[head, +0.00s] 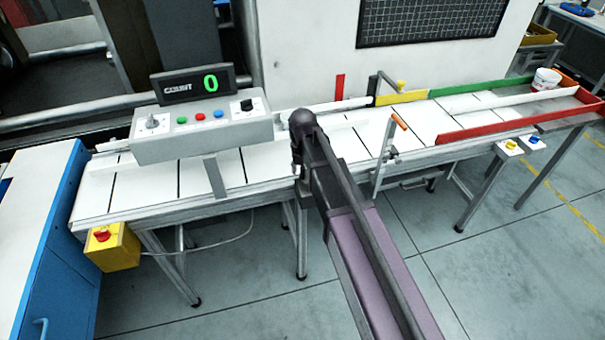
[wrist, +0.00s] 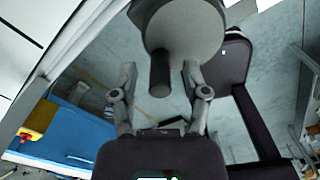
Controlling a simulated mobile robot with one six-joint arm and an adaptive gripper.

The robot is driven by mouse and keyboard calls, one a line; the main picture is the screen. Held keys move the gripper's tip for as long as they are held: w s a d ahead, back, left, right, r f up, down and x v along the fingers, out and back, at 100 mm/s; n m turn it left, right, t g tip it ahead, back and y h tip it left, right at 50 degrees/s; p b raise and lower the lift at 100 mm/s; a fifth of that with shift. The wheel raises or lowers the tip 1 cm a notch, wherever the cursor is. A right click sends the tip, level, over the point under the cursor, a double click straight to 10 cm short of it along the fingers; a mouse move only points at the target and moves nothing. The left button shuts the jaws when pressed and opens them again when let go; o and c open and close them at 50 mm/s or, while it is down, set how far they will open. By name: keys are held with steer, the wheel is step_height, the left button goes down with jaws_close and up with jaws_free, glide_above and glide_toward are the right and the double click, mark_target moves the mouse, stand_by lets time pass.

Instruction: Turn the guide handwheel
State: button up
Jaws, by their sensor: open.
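In the wrist view a grey round handwheel (wrist: 195,30) fills the top middle, with a dark stubby handle (wrist: 160,75) sticking out of its face toward the camera. My gripper (wrist: 159,72) is open. Its two fingers stand to the left and right of the handle, with a visible gap on each side. I cannot tell how deep the handle reaches between the fingertips. In the head view the dark end of my arm is at the conveyor's front edge, and I cannot make out the handwheel or fingers there.
A white conveyor (head: 140,192) runs across the head view. A control box (head: 205,132) with a "COUNT 0" display (head: 195,84) stands left of my arm. A blue cabinet (head: 50,260) stands far left.

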stand_by(0.3)
jaws_close()
steer(key=shift+m, duration=0.3)
